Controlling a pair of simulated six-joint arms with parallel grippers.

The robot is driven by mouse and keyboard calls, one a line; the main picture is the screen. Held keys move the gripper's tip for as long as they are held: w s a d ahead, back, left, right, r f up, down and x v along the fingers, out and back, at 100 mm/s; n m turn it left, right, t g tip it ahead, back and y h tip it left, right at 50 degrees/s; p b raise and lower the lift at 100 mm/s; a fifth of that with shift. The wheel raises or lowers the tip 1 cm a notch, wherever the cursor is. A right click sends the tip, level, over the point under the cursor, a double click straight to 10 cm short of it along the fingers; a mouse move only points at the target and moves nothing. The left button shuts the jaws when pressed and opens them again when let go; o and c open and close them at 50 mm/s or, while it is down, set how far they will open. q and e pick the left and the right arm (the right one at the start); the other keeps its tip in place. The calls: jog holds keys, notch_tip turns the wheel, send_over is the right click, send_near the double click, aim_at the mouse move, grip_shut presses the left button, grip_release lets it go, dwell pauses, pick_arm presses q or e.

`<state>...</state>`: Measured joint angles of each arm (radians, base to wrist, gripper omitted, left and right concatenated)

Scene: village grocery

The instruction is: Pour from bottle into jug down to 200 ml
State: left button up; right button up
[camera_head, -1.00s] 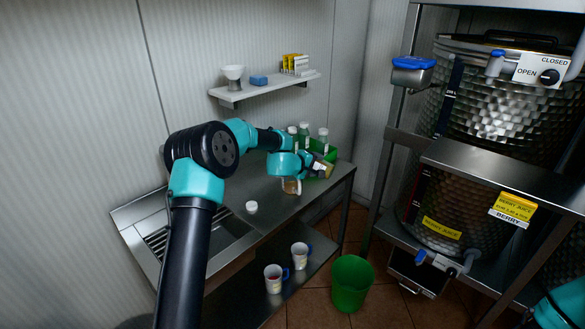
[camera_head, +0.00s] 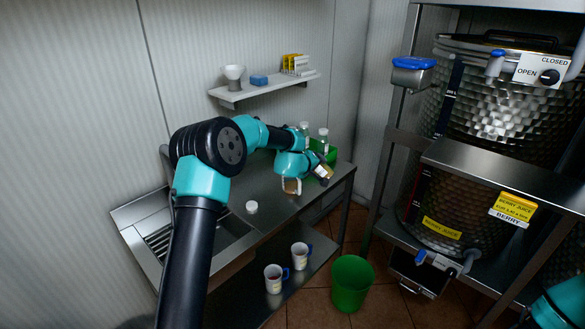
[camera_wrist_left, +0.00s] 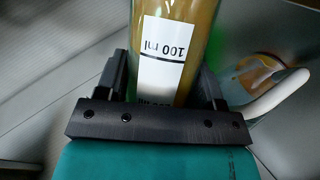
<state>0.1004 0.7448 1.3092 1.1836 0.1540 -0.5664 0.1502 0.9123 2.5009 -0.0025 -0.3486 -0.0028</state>
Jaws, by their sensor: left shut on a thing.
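My left gripper (camera_wrist_left: 165,92) is shut on a clear bottle (camera_wrist_left: 205,35) of amber liquid. Its white label is upside down in the left wrist view, with "100 ml" readable; the mouth is out of that frame. In the head view the held bottle (camera_head: 325,173) is tilted at the end of my left arm, mostly hidden by the gripper. The jug (camera_head: 291,187), with brownish content, stands just below it on the steel table. Its white handle (camera_wrist_left: 277,94) shows at right in the left wrist view. Whether liquid is flowing cannot be told. My right gripper is out of view.
A green crate (camera_head: 327,154) with capped bottles stands behind the gripper. A small white round item (camera_head: 251,207) lies on the table (camera_head: 275,213). Two mugs (camera_head: 274,279) stand on the lower shelf. A green bin (camera_head: 351,283) is on the floor.

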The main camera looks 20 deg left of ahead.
pick_arm(q)
jog(key=shift+r, duration=0.1)
jog(key=shift+a+r+m+y, duration=0.15)
jog(key=shift+a+m+y, duration=0.05)
jog(key=shift+m+y, duration=0.3)
jog(key=shift+a+r, duration=0.1)
jog(key=shift+a, duration=0.05)
dwell(1.8)
